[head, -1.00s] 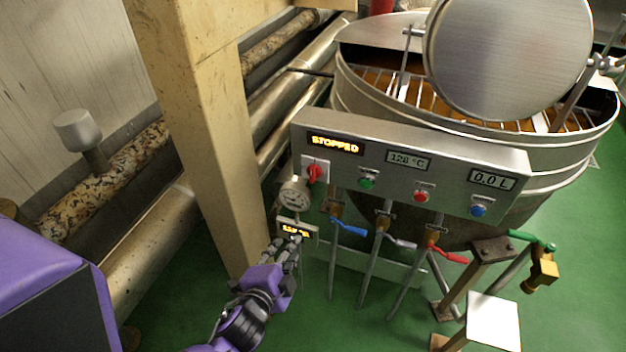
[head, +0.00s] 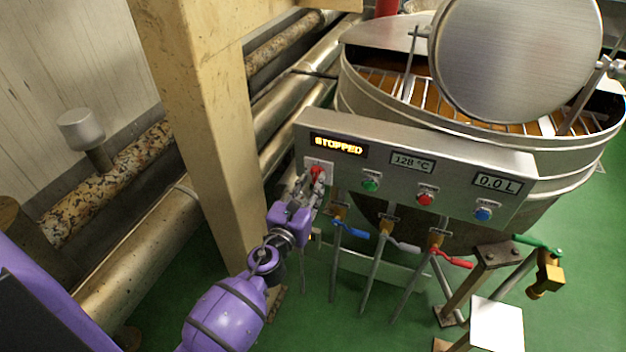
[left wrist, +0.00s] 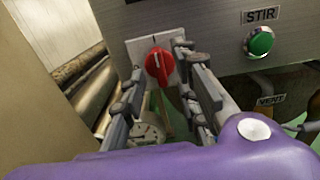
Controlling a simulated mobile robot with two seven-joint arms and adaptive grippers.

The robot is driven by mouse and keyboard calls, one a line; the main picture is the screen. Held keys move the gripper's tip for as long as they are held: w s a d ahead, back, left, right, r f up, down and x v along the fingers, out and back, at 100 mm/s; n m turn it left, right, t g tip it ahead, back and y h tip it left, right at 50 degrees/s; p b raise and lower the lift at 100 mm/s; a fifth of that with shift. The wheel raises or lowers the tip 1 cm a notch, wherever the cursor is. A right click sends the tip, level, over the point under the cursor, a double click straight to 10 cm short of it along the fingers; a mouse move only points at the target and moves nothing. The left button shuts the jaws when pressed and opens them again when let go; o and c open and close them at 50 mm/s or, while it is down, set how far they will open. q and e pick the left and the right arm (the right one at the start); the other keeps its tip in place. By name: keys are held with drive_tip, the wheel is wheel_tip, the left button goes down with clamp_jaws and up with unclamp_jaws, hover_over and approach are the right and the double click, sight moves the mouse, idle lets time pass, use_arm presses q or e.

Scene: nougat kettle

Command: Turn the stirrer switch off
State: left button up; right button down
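The stirrer switch is a red rotary knob (head: 317,174) on a pale square plate at the left end of the steel control panel (head: 455,172). The display (head: 339,146) above reads STOPPED. My right gripper is not in view.
Green (head: 371,181), red (head: 425,195) and blue (head: 484,210) buttons sit right of the knob. Blue, grey and red valve levers hang below the panel. A beige column (head: 205,130) stands close left. The kettle (head: 480,150) is behind.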

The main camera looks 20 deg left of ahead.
use_arm(q)
drive_tip(key=shift+w, duration=1.3)
clamp_jaws()
